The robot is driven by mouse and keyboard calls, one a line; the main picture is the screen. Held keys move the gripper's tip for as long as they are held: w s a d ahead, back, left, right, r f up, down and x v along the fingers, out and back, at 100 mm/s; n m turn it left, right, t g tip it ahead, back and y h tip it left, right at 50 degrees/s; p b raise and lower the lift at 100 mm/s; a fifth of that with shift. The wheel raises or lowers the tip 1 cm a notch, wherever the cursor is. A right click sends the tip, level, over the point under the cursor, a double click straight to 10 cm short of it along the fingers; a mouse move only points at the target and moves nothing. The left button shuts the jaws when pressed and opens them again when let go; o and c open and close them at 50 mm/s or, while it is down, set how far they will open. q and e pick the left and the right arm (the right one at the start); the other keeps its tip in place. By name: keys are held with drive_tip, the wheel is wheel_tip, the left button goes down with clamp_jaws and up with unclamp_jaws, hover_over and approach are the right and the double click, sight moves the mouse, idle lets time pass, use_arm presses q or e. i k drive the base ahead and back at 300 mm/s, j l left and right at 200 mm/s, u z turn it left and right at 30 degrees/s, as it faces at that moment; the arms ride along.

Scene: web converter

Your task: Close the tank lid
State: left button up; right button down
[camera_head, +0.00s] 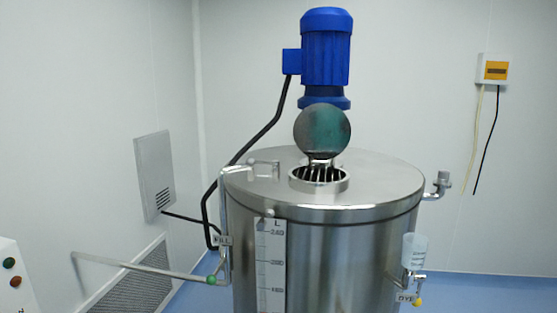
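The steel tank (335,255) stands at centre right in the head view. On its flat top is a round opening with a raised rim (347,184) and a grate of bars inside. The round lid (322,131) stands upright behind this opening, open, with its disc facing me. It hides the lower part of the blue motor's mount. Neither of my grippers shows in this view.
A blue motor (326,48) rises behind the lid, with a black cable running down left. A pipe with a long arm (140,267) sticks out left of the tank. A small cup (414,250) hangs at its right side. A control panel (12,275) is at far left.

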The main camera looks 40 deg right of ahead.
sight(322, 131)
drive_tip(key=l+u, duration=0.1)
drive_tip(key=l, duration=0.6)
drive_tip(key=l+u, duration=0.1)
drive_tip(key=l, duration=0.6)
drive_tip(key=l+u, duration=0.1)
drive_tip(key=l, duration=0.6)
drive_tip(key=k+l+u, duration=0.15)
drive_tip(key=l, duration=0.55)
drive_tip(key=l+u, duration=0.1)
drive_tip(key=l, duration=0.6)
drive_tip(key=l+u, duration=0.2)
drive_tip(key=l, duration=2.25)
drive_tip(key=l+u, duration=0.25)
drive_tip(key=l, duration=0.25)
drive_tip(key=k+l+u, duration=0.25)
drive_tip(key=l, duration=0.25)
drive_tip(key=i+l, duration=0.05)
drive_tip(key=i, duration=0.05)
